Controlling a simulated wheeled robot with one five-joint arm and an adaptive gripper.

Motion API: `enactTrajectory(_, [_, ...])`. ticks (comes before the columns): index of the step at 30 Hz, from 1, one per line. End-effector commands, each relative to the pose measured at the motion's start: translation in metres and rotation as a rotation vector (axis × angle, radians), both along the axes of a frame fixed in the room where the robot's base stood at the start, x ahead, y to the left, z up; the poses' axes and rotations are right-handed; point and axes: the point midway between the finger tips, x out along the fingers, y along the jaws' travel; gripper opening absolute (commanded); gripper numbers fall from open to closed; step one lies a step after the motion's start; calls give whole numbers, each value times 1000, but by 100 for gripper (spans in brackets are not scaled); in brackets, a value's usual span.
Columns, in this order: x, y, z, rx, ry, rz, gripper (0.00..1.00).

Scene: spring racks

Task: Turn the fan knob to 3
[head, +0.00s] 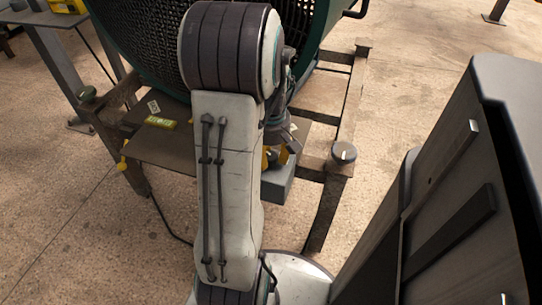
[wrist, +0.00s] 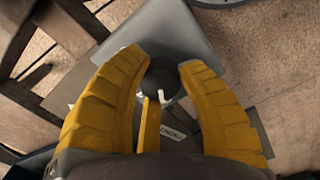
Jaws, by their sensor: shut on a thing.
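A dark round knob (wrist: 163,78) sits between the two yellow fingertips of my gripper (wrist: 164,64) in the wrist view. The fingers are closed in on its sides. A narrow yellow strip (wrist: 150,122) stands just below the knob; I cannot tell whether it belongs to it. A white label (wrist: 176,132) lies near it, too small to read. In the head view, my gripper (head: 279,156) is mostly hidden behind my arm, over a grey box (head: 279,188). The knob's setting cannot be read. The large green fan (head: 150,40) stands behind my arm.
Another dark round knob (head: 343,153) with a pale mark sits on the rusty frame, right of the grey box. A yellow-green tag (head: 160,122) lies on the plate at left. A large dark cabinet (head: 455,190) fills the right. Open concrete floor lies at lower left.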

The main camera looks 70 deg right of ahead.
Motion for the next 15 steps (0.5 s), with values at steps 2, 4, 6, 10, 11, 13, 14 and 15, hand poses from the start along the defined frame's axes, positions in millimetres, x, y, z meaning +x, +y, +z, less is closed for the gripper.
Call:
enactTrajectory(2, [0, 0, 0, 1, 0, 0, 7])
enactTrajectory(4, [0, 0, -1, 1, 1, 0, 2])
enactTrajectory(6, [0, 0, -1, 1, 1, -1, 2])
enactTrajectory(10, [0, 0, -1, 2, 0, -18, 2])
enactTrajectory(11, [0, 0, -1, 2, 0, -25, 2])
enactTrajectory(13, [0, 0, -1, 2, 0, -51, 2])
enactTrajectory(14, [0, 1, -1, 2, 0, -64, 2])
enactTrajectory(15, [0, 1, -1, 2, 0, -86, 2])
